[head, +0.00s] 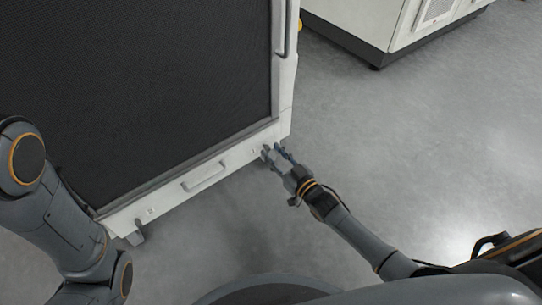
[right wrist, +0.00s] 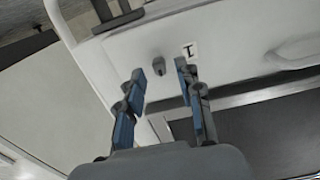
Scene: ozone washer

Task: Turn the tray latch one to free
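The tray latch one is a small dark grey knob (right wrist: 158,65) on the white tray front (right wrist: 225,45), beside a label marked "I" (right wrist: 189,49). In the right wrist view it shows between and just beyond my right fingertips (right wrist: 159,72). The fingers are apart, with nothing held; I cannot tell whether either touches the knob. In the head view my right gripper (head: 273,151) is at the right end of the tray front (head: 230,157) and hides the latch. My left arm enters at the left; its gripper is out of view.
The tray front has a handle (head: 205,177) in its middle and a small mark (head: 150,211) near its left end. The washer's dark panel (head: 150,90) rises above. A white cabinet (head: 365,22) stands at the back right. The grey floor (head: 430,130) between is clear.

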